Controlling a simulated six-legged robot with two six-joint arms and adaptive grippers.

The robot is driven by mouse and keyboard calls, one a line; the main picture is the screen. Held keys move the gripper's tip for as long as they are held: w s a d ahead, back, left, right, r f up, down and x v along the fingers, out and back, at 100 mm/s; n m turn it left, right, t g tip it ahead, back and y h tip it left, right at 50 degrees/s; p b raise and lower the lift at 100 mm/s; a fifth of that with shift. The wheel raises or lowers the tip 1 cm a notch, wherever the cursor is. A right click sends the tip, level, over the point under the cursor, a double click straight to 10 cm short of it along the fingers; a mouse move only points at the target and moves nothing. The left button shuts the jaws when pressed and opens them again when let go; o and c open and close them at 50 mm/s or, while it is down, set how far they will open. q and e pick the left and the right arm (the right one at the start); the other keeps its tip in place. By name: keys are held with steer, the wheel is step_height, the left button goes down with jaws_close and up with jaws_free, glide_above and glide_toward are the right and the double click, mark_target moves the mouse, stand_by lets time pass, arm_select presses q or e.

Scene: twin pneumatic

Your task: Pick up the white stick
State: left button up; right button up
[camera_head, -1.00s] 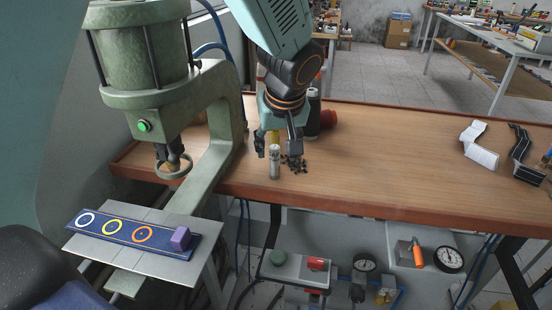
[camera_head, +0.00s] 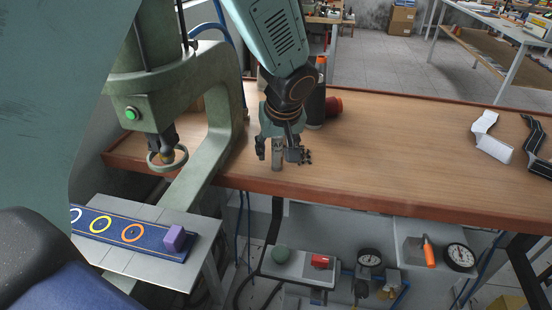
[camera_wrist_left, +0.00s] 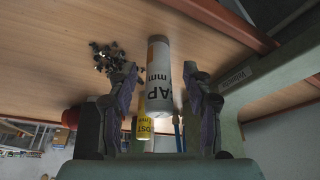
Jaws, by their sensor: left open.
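The white stick (camera_head: 277,160) is a short pale cylinder standing upright on the wooden bench, near its front edge. My left gripper (camera_head: 277,149) is open and points down, with one finger on each side of the stick. In the left wrist view the open fingers of my left gripper (camera_wrist_left: 161,98) show gaps to the stick on both sides. My right gripper is not in view.
A green press (camera_head: 213,130) stands close to the left. Small black bits (camera_head: 304,157) lie right of the stick. A black bottle (camera_head: 317,100) and red spool (camera_head: 334,106) stand behind. A yellow cylinder (camera_wrist_left: 144,122) shows in the wrist view. The bench's right middle is clear.

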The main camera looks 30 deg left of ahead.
arm_select(q)
steer(key=shift+s+d+r, duration=0.15)
steer(key=shift+s+d, duration=0.05)
steer(key=shift+d, duration=0.15)
steer(key=shift+w+a+f, duration=0.2)
steer(key=shift+a+f, duration=0.05)
steer(key=shift+a, duration=0.1)
steer(key=c, duration=0.4)
steer(key=shift+s+d+r, duration=0.15)
steer(key=shift+d+r, duration=0.05)
steer(key=shift+d, duration=0.05)
steer(key=c, duration=0.6)
steer(key=shift+a+f, duration=0.15)
jaws_close()
